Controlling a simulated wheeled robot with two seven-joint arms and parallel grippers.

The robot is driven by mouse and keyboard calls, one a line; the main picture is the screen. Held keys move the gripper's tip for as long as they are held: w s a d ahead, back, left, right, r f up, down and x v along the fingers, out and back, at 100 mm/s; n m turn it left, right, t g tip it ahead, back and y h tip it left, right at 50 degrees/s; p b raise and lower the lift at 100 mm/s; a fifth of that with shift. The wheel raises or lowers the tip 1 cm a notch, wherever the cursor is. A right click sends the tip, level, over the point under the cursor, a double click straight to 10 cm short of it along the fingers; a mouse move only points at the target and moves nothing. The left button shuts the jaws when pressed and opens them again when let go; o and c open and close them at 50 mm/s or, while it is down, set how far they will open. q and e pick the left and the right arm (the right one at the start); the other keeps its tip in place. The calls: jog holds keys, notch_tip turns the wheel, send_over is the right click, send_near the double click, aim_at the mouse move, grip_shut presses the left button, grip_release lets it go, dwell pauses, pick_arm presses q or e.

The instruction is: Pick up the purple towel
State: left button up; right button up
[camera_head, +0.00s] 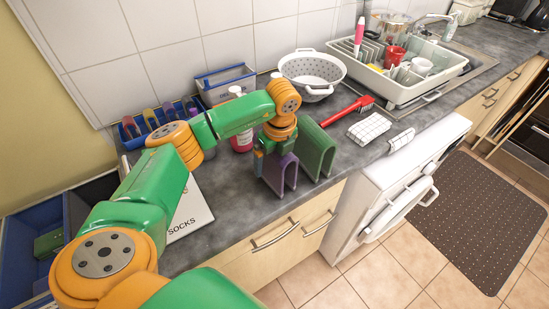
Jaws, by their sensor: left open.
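The purple towel (280,175) hangs folded over a support near the counter's front edge, in the middle of the view. A dark green towel (318,151) hangs right beside it, to its right. My left arm comes in from the left, and its gripper (265,160) points down at the purple towel's top. The gripper is open. The wrist hides much of the fingers and the towel's upper part, so I cannot tell whether they touch. My right gripper is not in view.
A red brush (349,110) and a checked white cloth (369,128) lie to the right. A white colander (312,73) and a dish rack (402,85) stand behind. A pink bottle (241,141) stands close behind my forearm. A SOCKS box (190,212) lies left.

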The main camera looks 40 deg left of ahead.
pick_arm(q)
grip_shut()
